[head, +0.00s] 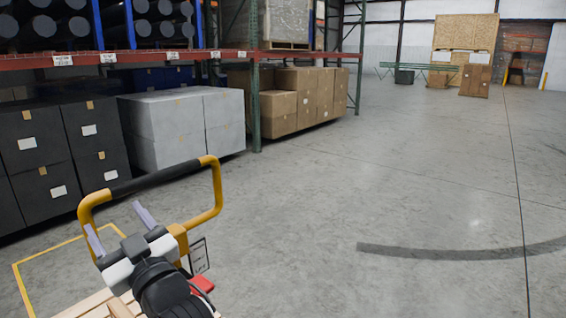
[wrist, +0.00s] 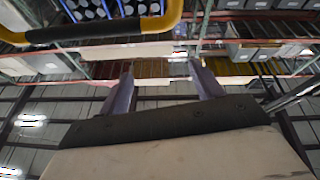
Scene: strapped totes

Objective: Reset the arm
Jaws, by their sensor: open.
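My gripper (head: 120,227) is at the lower left of the head view, at the end of my dark arm. Its two pale lilac fingers stand apart with nothing between them. In the wrist view the gripper (wrist: 160,75) also shows open and empty, with shelving and ceiling beyond it. A yellow handle (head: 217,190) with a black grip rises around and behind the gripper in the head view. The yellow handle also crosses the top left of the wrist view (wrist: 175,12). I cannot tell the gap between handle and fingers.
Dark boxes (head: 85,140) and large white boxes (head: 170,125) stand under the rack at the left. Cardboard boxes (head: 325,92) are further along. Wooden planks (head: 88,306) show below my arm. The concrete floor (head: 400,180) at the right is clear.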

